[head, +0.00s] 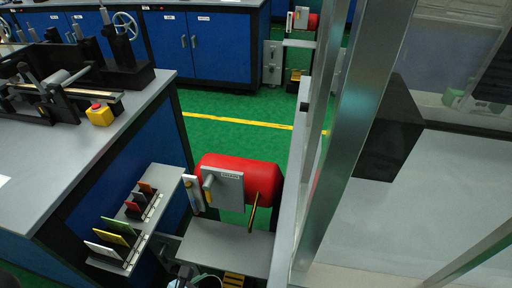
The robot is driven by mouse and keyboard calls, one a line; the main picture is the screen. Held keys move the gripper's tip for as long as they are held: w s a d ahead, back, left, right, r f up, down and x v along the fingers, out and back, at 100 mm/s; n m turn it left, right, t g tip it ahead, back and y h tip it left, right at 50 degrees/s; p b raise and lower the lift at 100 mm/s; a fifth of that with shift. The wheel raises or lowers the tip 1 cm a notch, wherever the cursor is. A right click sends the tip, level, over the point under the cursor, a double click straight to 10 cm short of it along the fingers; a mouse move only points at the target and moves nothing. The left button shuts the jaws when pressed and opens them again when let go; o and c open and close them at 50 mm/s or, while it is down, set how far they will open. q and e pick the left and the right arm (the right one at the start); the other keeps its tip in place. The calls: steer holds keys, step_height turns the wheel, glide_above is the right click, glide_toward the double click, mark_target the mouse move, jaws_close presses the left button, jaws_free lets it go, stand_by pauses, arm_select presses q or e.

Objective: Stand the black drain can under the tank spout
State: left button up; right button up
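A red tank (262,180) lies on its side at the middle, with a grey plate (222,188) on its front. A thin brass-coloured piece (253,212) slants down from it over a grey shelf (225,245); I cannot tell whether this is the spout. At the bottom edge, a dark round opening with a pale rim (208,281) is cut off by the frame. It may be the black drain can, but I cannot be sure. Beside it, on its left, is a small grey mechanical part (184,273), possibly my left gripper; its fingers are not clear. My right gripper is not visible.
A grey bench (110,150) with a machine and yellow-red stop button (100,114) stands left. A rack (150,215) of coloured cards is below it. Metal posts and clear panels (350,130) close off the right. Green floor (225,135) is open behind the tank.

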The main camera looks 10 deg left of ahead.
arm_select(q)
steer(key=w+d+f, duration=0.1)
steer(key=w+d, duration=0.1)
steer(key=w, duration=0.3)
steer(key=w+d+b, duration=0.1)
steer(key=w+d, duration=0.1)
steer(key=w, duration=0.3)
steer(key=w+d+f, duration=0.1)
steer(key=w+d, duration=0.1)
steer(key=w, duration=0.3)
steer(key=shift+w+d+f+b, duration=0.25)
steer(key=shift+w+f+b, duration=0.05)
steer(key=shift+b, duration=0.05)
steer(key=shift+f, duration=0.4)
steer(key=shift+f, duration=0.3)
steer(key=o, duration=1)
steer(key=shift+o, duration=0.3)
steer(key=shift+r, duration=0.1)
